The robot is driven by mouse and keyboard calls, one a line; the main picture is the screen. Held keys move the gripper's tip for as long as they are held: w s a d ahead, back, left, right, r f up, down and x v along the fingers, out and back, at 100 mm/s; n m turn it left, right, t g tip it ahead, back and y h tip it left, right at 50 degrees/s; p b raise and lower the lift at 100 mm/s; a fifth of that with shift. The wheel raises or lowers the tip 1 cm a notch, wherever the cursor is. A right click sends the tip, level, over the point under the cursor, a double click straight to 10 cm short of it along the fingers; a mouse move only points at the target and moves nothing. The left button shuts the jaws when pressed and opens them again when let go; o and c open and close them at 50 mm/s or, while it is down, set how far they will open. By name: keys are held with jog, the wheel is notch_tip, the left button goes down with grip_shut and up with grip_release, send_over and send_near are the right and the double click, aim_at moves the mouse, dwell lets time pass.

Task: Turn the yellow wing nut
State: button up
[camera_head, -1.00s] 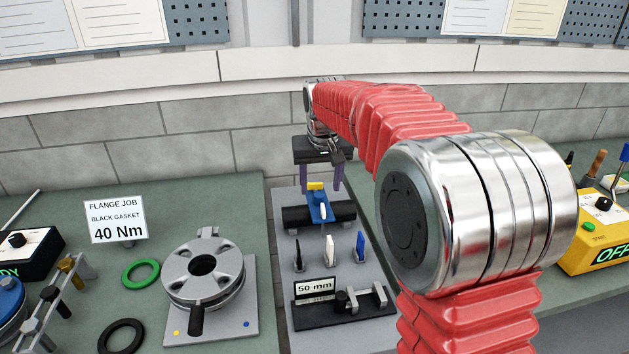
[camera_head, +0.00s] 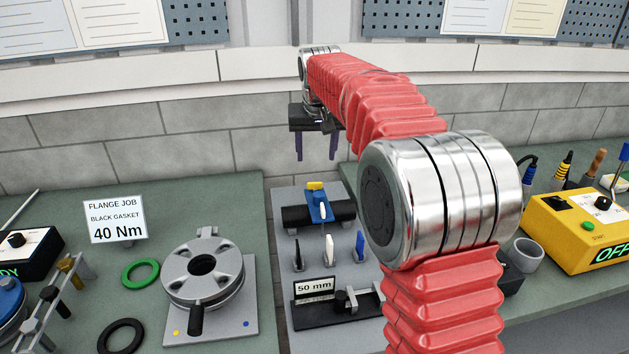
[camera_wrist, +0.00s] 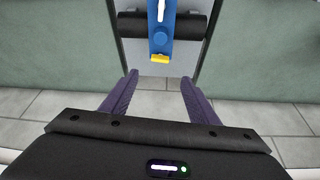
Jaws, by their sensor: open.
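The yellow wing nut (camera_head: 315,186) sits at the far end of a blue clamp body (camera_head: 318,206) on a black horizontal cylinder (camera_head: 296,217). In the wrist view the yellow wing nut (camera_wrist: 160,58) is above the gap between my fingers, beside the blue body (camera_wrist: 161,35). My gripper (camera_head: 317,158) hangs above and behind the nut in the head view, its two purple fingers apart and pointing down. In the wrist view my gripper (camera_wrist: 156,82) is open and empty, apart from the nut.
Three small upright pieces, black (camera_head: 298,253), white (camera_head: 329,248) and blue (camera_head: 360,245), stand before the cylinder, with a "50 mm" sign (camera_head: 314,287) in front. A flange (camera_head: 205,276) stands left. My red arm hides part of the right bench.

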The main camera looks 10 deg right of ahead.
aim_at(315, 183)
jog(key=x, duration=1.3)
jog(key=shift+f, duration=0.15)
jog(key=shift+c, duration=0.2)
jog(key=c, duration=1)
